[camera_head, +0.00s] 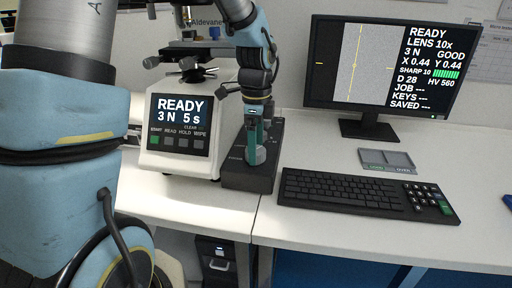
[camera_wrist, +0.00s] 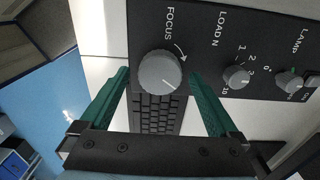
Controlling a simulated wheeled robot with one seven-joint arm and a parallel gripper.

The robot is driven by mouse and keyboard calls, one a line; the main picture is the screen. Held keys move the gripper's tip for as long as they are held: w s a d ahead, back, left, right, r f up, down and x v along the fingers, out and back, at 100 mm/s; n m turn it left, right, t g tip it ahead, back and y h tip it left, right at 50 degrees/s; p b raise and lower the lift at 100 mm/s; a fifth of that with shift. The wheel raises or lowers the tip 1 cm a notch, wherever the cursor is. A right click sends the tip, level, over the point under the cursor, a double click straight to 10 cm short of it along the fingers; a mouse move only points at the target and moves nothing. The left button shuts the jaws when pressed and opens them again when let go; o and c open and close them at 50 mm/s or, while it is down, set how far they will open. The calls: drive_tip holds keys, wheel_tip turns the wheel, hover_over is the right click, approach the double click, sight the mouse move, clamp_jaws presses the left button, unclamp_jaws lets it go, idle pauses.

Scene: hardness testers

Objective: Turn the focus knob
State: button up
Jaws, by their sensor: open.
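The grey round focus knob (camera_wrist: 160,72) sits on a black control panel (camera_wrist: 205,20), under the label FOCUS, with a white pointer line toward its lower right. In the head view the black control box (camera_head: 240,175) stands beside the white tester, with my gripper (camera_head: 257,138) pointing down over it. In the wrist view my gripper (camera_wrist: 160,78) is open, with one green finger on each side of the knob. Gaps show between fingers and knob; I cannot tell how deep the fingertips reach. The monitor (camera_head: 380,65) reads READY, SHARP 10 and GOOD.
A load knob (camera_wrist: 237,77) and a lamp knob (camera_wrist: 288,83) are right of the focus knob in the wrist view. The white tester (camera_head: 180,140) stands left of the box. A black keyboard (camera_head: 350,190) lies close on its right, with a small grey tray (camera_head: 388,161) behind.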

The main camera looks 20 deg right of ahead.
drive_tip(key=shift+f, duration=0.5)
drive_tip(key=c, duration=1.4)
